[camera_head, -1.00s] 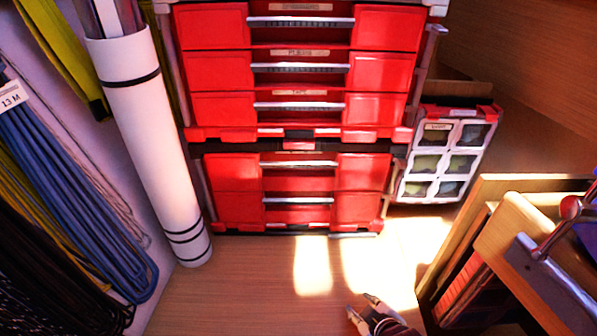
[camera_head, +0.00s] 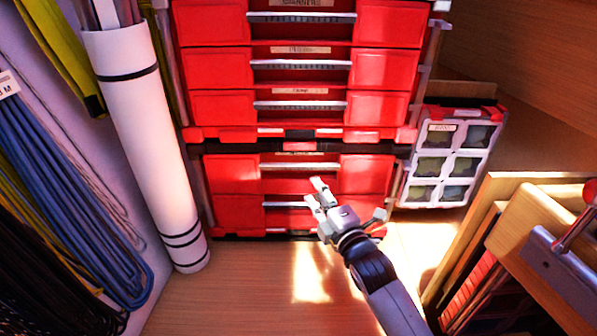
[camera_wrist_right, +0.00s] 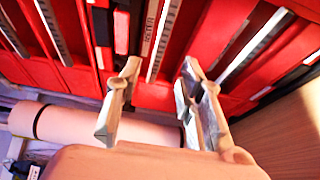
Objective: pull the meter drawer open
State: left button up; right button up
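A red drawer stack (camera_head: 215,175) stands ahead, with silver bar handles and small label strips. Its drawer fronts look shut. Touch with a handle is not visible. My left gripper is not in view.
A white roll (camera_head: 145,140) with black bands leans left of the stack. Coiled blue lines (camera_head: 70,185) hang on the left wall. A bin organizer (camera_head: 405,190) stands right of the stack. A wooden bench (camera_head: 510,225) fills the lower right. The floor (camera_head: 240,290) ahead is clear.

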aim_at(300, 168)
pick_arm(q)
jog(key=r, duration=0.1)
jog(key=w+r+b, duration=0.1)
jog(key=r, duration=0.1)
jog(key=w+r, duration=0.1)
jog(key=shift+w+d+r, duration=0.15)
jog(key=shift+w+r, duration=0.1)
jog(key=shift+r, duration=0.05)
pick_arm(e)
jog(key=x, duration=1)
jog(key=shift+c, duration=0.6)
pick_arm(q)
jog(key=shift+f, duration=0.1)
pick_arm(e)
grip_shut()
